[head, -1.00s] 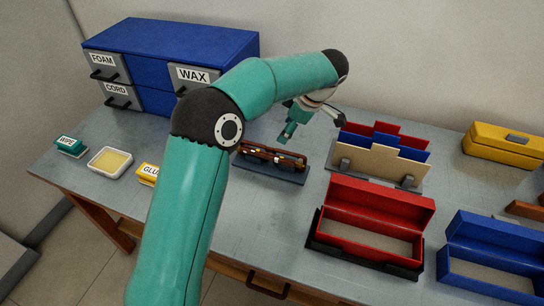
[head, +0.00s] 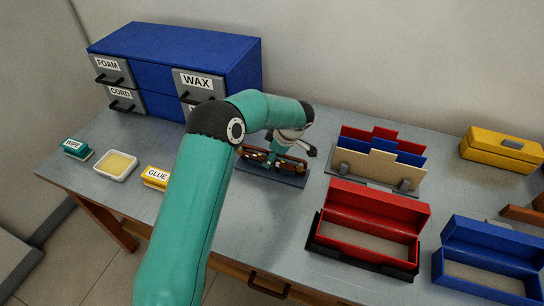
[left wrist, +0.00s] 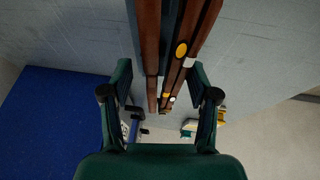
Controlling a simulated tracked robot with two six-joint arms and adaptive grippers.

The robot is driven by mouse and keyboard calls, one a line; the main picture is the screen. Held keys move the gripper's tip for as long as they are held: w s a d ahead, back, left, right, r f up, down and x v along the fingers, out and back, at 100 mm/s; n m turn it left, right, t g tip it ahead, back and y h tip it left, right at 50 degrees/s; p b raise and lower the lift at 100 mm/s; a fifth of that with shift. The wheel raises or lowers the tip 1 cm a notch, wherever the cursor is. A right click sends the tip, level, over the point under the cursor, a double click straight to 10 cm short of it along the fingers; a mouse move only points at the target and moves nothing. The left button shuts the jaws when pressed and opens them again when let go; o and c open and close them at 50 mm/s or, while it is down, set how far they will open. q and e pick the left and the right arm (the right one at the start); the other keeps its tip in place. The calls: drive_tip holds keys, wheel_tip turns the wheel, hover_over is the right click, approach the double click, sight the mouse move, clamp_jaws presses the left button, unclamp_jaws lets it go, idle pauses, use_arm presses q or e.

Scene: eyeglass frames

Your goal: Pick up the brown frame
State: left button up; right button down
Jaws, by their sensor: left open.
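The brown frame (head: 293,166) lies on a dark grey holder (head: 268,175) near the middle of the bench, partly hidden by my left gripper (head: 276,155). The gripper is low over the frame, fingers pointing down. In the left wrist view the brown frame (left wrist: 198,38) runs down from the top and reaches between the two spread green fingers of my left gripper (left wrist: 162,92). The fingers are open, with a gap to the frame on each side. A yellow dot shows on the frame. My right gripper is not in view.
Blue drawers (head: 230,58) stand behind at left. The glue box (head: 155,177) and a yellow pad dish (head: 116,165) are left of my arm. A rack of coloured panels (head: 375,165), an open red case (head: 368,228) and an open blue case (head: 490,262) stand to the right.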

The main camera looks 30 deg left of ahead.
use_arm(q)
drive_tip(key=shift+a+f, duration=0.15)
drive_tip(key=shift+f, duration=0.3)
drive_tip(key=shift+c, duration=0.2)
clamp_jaws()
drive_tip(key=shift+r, duration=0.1)
